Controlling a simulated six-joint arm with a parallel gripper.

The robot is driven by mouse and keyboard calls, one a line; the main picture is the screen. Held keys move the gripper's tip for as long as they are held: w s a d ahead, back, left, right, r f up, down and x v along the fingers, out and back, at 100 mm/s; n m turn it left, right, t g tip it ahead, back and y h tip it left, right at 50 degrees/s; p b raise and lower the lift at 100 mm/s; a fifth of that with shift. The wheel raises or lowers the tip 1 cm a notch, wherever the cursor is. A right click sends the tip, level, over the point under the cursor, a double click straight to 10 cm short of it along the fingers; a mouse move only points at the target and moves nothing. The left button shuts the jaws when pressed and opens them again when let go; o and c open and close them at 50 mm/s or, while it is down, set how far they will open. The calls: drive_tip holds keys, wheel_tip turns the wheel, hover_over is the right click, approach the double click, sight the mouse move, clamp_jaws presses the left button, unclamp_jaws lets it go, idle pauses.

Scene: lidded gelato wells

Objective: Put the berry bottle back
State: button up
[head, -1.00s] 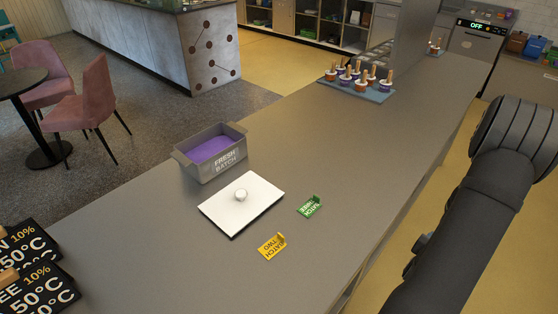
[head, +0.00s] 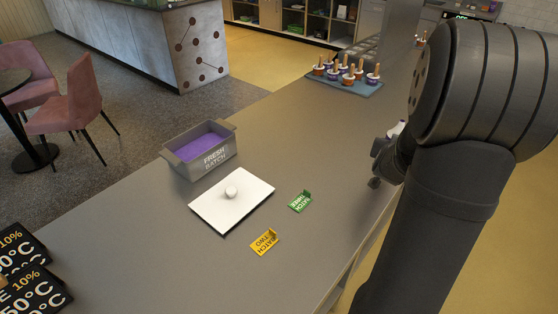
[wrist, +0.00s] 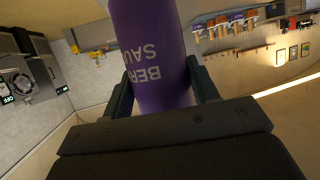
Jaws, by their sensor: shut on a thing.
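The berry bottle (wrist: 150,55) is purple with pale lettering that reads in part "BER" and "SAU". It fills the upper middle of the wrist view, between the two fingers of my gripper (wrist: 162,95), which is shut on it. In the head view my gripper (head: 385,160) shows at the counter's right edge, partly hidden behind my arm. A small white tip of the bottle (head: 397,129) shows beside it; the rest of the bottle is hidden there.
A grey "FRESH BATCH" tub (head: 200,158) with purple contents stands on the counter (head: 290,130). A white lid (head: 232,205), a green card (head: 300,201) and a yellow card (head: 265,242) lie nearby. A blue tray (head: 340,84) holds several cups. The counter's middle is clear.

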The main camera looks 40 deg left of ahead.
drive_tip(key=s+a+r+n+g+y, duration=0.2)
drive_tip(key=s+a+r+n+y, duration=0.3)
drive_tip(key=a, duration=0.6)
drive_tip(key=s+a+r+n+g+y, duration=0.2)
drive_tip(key=s+a+n+g, duration=0.1)
drive_tip(key=s+a, duration=0.6)
drive_tip(key=shift+s+a+f, duration=0.5)
drive_tip(key=shift+a+f, duration=1.4)
drive_tip(key=shift+a, duration=0.15)
drive_tip(key=shift+s+a+f, duration=0.45)
drive_tip(key=shift+a+f, duration=1.45)
drive_tip(key=shift+a, duration=0.15)
drive_tip(key=shift+s+a+f, duration=0.5)
drive_tip(key=shift+a+f, duration=1.4)
drive_tip(key=shift+a, duration=0.15)
drive_tip(key=shift+f, duration=0.1)
drive_tip(key=o, duration=1)
